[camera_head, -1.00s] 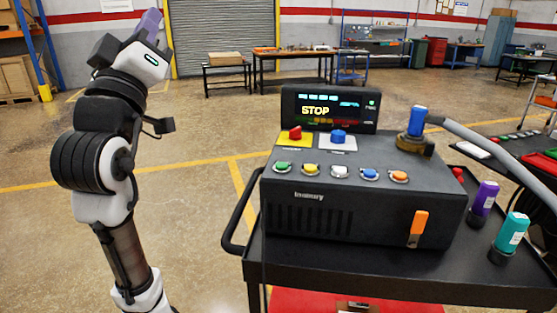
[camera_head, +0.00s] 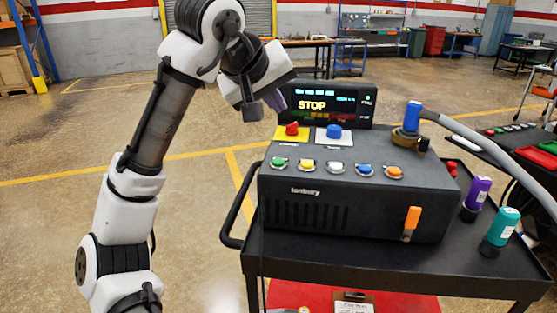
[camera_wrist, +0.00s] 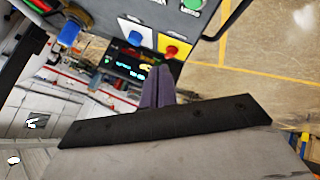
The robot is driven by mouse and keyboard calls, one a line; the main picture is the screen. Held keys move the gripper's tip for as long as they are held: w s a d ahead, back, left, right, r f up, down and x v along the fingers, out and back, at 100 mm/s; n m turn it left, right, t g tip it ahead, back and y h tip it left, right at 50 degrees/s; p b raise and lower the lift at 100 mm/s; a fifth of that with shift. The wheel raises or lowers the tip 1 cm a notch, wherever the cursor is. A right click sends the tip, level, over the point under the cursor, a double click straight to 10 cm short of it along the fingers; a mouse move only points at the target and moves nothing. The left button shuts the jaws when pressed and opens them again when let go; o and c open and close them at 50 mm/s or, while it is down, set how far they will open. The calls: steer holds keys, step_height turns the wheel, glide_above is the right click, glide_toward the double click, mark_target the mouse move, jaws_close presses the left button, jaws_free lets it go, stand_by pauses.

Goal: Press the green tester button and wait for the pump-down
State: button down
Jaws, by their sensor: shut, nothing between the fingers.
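The green button (camera_head: 278,162) is at the left end of the front button row on the dark grey tester (camera_head: 345,190). In the wrist view the green button (camera_wrist: 192,4) is cut off by the top edge. The tester's screen (camera_head: 325,105) reads STOP. My gripper (camera_head: 277,101) has purple fingers and is shut and empty. It hangs in the air by the screen's left edge, behind and above the green button, apart from it. The closed fingers (camera_wrist: 158,80) also show in the wrist view.
A red knob (camera_head: 292,128) on a yellow plate and a blue knob (camera_head: 334,131) on a white plate sit behind the button row. A blue-topped hose fitting (camera_head: 413,117) stands at right. Purple (camera_head: 478,193) and teal (camera_head: 503,228) cylinders stand on the cart (camera_head: 400,265).

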mark_target(276, 163)
steer(key=shift+f, duration=0.15)
step_height(276, 163, down, 8)
steer(key=b, duration=0.6)
steer(key=shift+b, duration=0.3)
steer(key=shift+f, duration=0.25)
stand_by(1.2)
steer(key=shift+f+b, duration=0.35)
steer(key=shift+f, duration=0.05)
steer(key=shift+f, duration=0.4)
stand_by(0.5)
steer(key=shift+r, duration=0.1)
steer(key=shift+r+p, duration=0.65)
steer(key=shift+r, duration=0.1)
